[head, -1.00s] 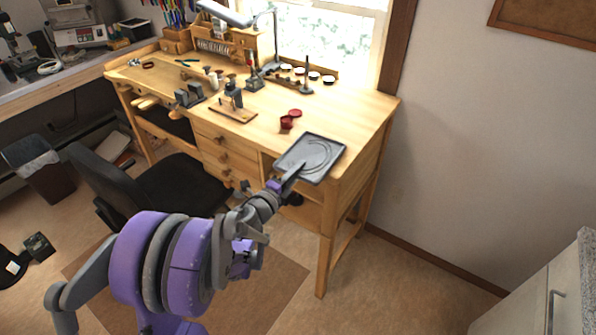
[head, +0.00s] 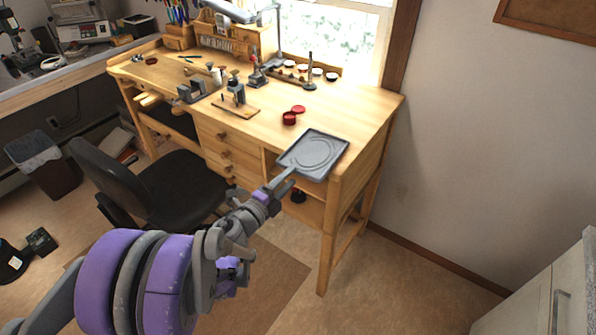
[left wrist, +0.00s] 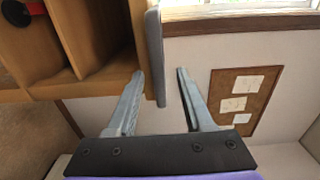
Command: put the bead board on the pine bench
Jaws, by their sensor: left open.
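The bead board (head: 314,153) is a flat grey square tray with curved grooves. It lies flat on the right front corner of the pine bench (head: 358,108), and its near edge seems to reach slightly past the bench's front edge. My left gripper (head: 283,178) is at the board's near edge. In the left wrist view the board (left wrist: 155,50) shows edge-on as a thin grey strip. The open fingers (left wrist: 160,74) stand on either side of its near end, with gaps visible. My right gripper is not in view.
A red tin (head: 289,118) and its lid (head: 298,109) sit left of the board. A small tool on a wooden base (head: 236,103) stands farther left. A black chair (head: 165,185) is before the bench. The bench top behind the board is clear.

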